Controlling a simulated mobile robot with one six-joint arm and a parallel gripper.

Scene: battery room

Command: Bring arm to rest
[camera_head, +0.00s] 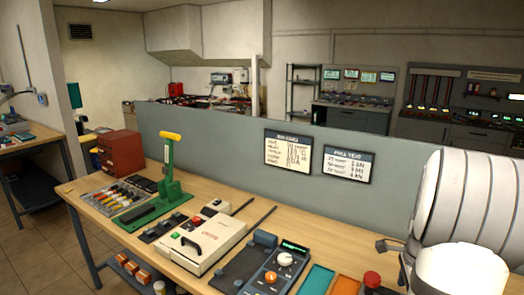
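Large white rounded forms at the lower right, one of them ribbed with dark bands, look like links of my own arm close to the camera. They cover the right end of the workbench (72,188). No fingers of my gripper can be made out. A small dark piece sticks out left of the white forms, above the bench; I cannot tell what it belongs to.
The bench carries a red drawer box (121,153), a green lever press (170,180), a white case (202,240), a dark device with dials (262,268), a teal tray (317,280) and an orange tray (345,284). A grey partition (225,150) stands behind. Floor (40,258) shows at left.

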